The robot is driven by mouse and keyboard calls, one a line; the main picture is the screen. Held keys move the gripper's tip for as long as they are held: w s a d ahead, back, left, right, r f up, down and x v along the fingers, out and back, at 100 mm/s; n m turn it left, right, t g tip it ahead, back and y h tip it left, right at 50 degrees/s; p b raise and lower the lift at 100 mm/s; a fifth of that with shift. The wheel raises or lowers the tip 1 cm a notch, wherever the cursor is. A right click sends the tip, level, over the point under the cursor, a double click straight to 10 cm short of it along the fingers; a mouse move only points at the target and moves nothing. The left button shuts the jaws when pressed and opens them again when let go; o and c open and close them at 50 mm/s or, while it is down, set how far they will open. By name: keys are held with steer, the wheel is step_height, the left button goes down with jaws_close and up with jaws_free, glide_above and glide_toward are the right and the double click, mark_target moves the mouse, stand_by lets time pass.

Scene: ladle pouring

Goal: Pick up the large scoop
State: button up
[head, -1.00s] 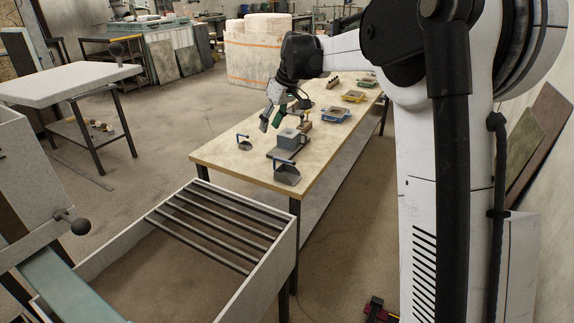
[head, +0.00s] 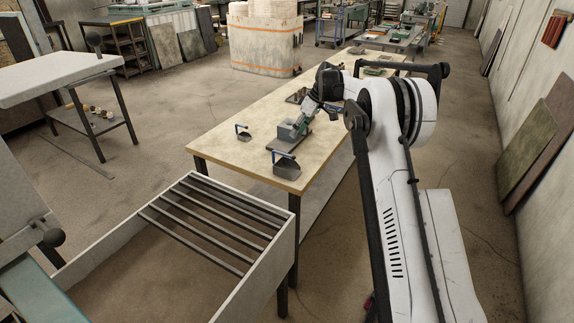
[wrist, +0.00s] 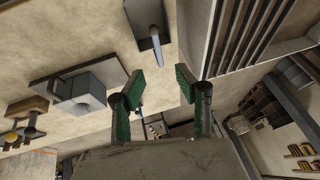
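The large scoop (head: 285,166), a grey pan with a blue handle, rests on the table near its front right corner. A scoop that looks like the same one (wrist: 147,18) shows at the top of the wrist view, partly cut off. A smaller scoop (head: 243,134) with a blue handle sits near the table's left edge. My gripper (wrist: 159,87) is open, with nothing between its green fingers. In the head view my gripper (head: 296,128) is above the table, behind the large scoop and apart from it, partly covering a grey block on a flat base.
The grey block (wrist: 84,88) also shows left of my fingers in the wrist view. A slatted open box (head: 210,215) adjoins the table's front edge. The wooden table (head: 232,158) has free room between the two scoops. A dark tray (head: 298,96) lies farther back.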

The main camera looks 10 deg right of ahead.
mark_target(284, 154)
steer(key=x, duration=0.7)
steer(key=shift+w+a+f, duration=0.1)
steer(key=shift+a+f, duration=0.1)
steer(key=shift+f, duration=0.05)
steer(key=shift+w+p+x, duration=0.1)
steer(key=shift+p+x, duration=0.2)
steer(key=shift+x, duration=0.95)
steer(key=shift+w+p+x, duration=0.15)
steer(key=shift+p+x, duration=0.1)
steer(key=shift+x, duration=1)
steer(key=shift+d, duration=0.15)
jaws_close()
